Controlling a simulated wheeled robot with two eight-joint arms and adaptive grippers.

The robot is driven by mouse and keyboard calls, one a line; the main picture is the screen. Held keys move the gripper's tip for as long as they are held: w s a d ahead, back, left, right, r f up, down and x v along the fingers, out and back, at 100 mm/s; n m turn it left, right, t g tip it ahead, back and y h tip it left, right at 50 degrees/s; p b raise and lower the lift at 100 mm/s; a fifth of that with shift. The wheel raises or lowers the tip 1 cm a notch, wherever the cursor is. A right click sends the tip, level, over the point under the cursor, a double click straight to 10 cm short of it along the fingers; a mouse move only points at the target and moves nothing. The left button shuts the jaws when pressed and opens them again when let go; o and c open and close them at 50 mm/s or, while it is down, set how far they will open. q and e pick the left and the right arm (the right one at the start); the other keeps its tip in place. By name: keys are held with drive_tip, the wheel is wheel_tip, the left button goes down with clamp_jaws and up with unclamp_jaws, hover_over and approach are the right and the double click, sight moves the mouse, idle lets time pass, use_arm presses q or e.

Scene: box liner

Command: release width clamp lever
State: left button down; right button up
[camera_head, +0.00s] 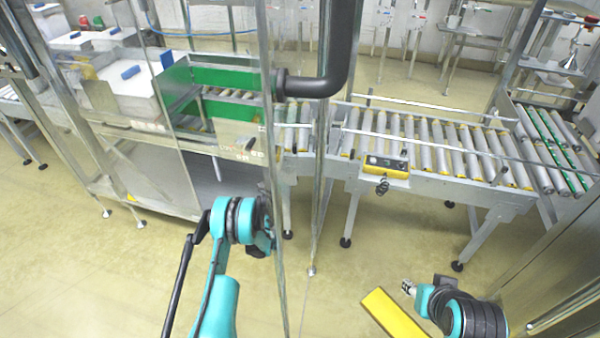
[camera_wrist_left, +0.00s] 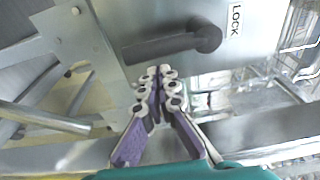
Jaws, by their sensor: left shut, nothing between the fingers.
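A dark grey lever (camera_wrist_left: 172,47) is fixed to a metal plate in the left wrist view. Its round pivot is at the right end, beside a white "LOCK" label (camera_wrist_left: 235,19), and its arm points left, tilted slightly down. My left gripper (camera_wrist_left: 158,88) is shut and empty, with its fingertips just below the lever in the picture. I cannot tell whether they touch it. In the head view my left arm is in front of the machine and its fingers are hidden. My right gripper (camera_head: 408,287) is small at lower right, away from the machine; its finger opening is unclear.
A roller conveyor (camera_head: 440,139) runs right from the machine, with a yellow control box (camera_head: 385,166) on its front. A metal post (camera_head: 320,190) and a thick black pipe (camera_head: 335,75) stand near my left arm. The floor (camera_head: 400,235) in front is mostly clear.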

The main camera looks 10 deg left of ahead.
use_arm(q)
drive_tip(key=shift+a, duration=0.45)
drive_tip(key=shift+s, duration=0.1)
drive_tip(key=shift+a+f+m, duration=0.15)
drive_tip(key=shift+a+m, duration=0.25)
drive_tip(key=shift+m, duration=0.3)
drive_tip(key=a+r+m+g+y, duration=0.1)
drive_tip(key=a+m, duration=0.5)
drive_tip(key=m, duration=0.6)
drive_tip(key=shift+a+r+m+y, duration=0.3)
drive_tip(key=shift+r+y, duration=0.2)
drive_tip(key=shift+r, duration=0.5)
